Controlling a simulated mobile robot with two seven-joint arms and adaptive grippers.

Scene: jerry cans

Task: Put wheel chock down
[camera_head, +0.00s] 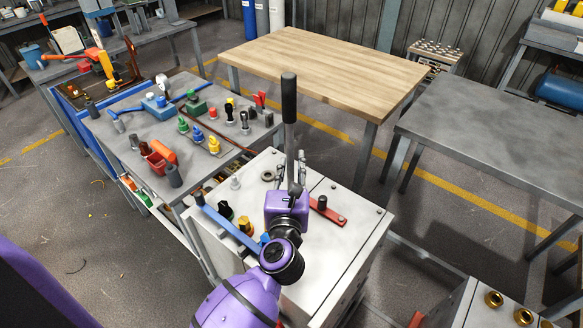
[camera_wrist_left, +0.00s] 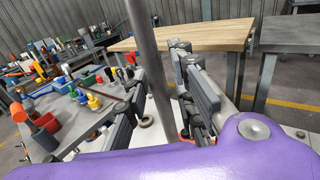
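I cannot make out a wheel chock in either view. My left gripper (camera_head: 291,166) is above the pale metal cabinet (camera_head: 345,245) in the head view. Its two dark fingers stand apart in the left wrist view (camera_wrist_left: 166,115). A grey upright lever (camera_wrist_left: 150,55) shows between the fingers there, with a gap visible on its right side; I cannot tell whether it touches a finger. In the head view the lever has a black handle (camera_head: 289,98), and my purple wrist hides its lower end. No chock shows between the fingers. My right gripper is not in view.
A red bar (camera_head: 328,211) and a blue bar (camera_head: 230,228) are on the cabinet top. A cluttered grey workbench (camera_head: 135,130) stands left. A bare wooden table (camera_head: 325,62) stands behind, and a bare grey table (camera_head: 500,135) stands right.

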